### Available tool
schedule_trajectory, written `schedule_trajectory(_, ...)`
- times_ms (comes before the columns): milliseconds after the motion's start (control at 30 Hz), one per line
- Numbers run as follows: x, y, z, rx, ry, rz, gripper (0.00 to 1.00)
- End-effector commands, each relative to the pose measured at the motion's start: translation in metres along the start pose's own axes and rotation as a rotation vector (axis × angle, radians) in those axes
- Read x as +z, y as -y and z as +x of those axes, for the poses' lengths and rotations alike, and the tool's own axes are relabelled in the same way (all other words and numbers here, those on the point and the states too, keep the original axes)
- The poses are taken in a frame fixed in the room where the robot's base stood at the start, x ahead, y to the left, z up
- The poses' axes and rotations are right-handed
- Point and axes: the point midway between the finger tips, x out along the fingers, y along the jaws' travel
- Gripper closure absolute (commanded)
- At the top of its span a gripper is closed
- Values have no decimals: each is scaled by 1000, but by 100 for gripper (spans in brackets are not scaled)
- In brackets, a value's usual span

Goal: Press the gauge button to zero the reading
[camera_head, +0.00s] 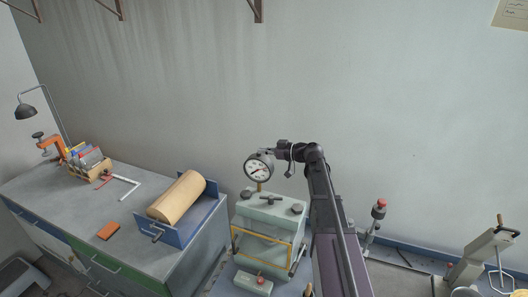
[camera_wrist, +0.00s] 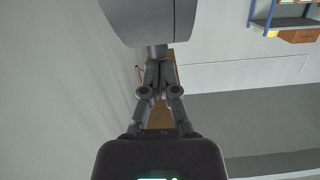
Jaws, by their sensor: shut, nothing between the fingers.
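The gauge (camera_head: 259,170) has a round dark rim, a white dial and a dark needle. It stands on a short brown post above a pale green box. In the wrist view a large grey rounded body, apparently the gauge housing (camera_wrist: 150,18), fills the top. A short grey stub (camera_wrist: 157,52) shows under it, possibly the button. My gripper (camera_wrist: 157,68) is shut and empty, its fingertips at this stub; I cannot tell whether they touch or press it. In the head view my gripper (camera_head: 276,153) is at the gauge's upper right, small and partly hidden. The reading is too small to read.
The pale green box (camera_head: 268,215) has dark knobs on top and a yellow frame. A bench (camera_head: 75,206) at left holds a blue holder (camera_head: 180,235) with a tan cylinder (camera_head: 178,197). A red-topped device (camera_head: 379,208) stands at right.

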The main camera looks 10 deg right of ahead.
Motion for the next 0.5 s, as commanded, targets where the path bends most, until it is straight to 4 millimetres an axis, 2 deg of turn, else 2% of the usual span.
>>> schedule_trajectory(200, 15, 0, 3, -1, 0, 0, 100)
schedule_trajectory(500, 17, 1, 4, -4, 6, -1, 100)
